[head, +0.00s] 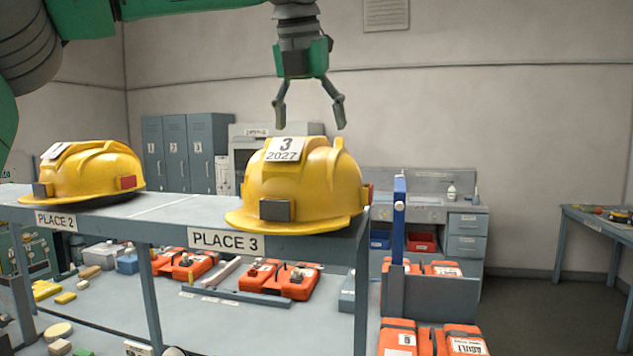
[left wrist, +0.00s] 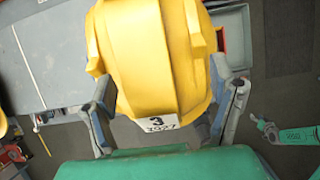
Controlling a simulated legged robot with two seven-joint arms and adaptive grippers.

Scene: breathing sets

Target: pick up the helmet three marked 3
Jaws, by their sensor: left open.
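The yellow helmet (head: 302,185) with a white label "3 2027" sits upright on the shelf (head: 290,247) above the sign "PLACE 3". My left gripper (head: 310,115) is open and points down just above the top of this helmet. In the left wrist view the helmet (left wrist: 150,60) lies below, between the open fingers of the left gripper (left wrist: 165,112), its label toward my palm. Whether the fingers touch it cannot be told there; in the head view they are above it. My right gripper is not in the head view.
A second yellow helmet (head: 88,172) sits at PLACE 2 to the left. Below the shelf are several orange sets (head: 285,278). A blue post (head: 398,220) rises to the right of the shelf, near orange boxes (head: 397,338).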

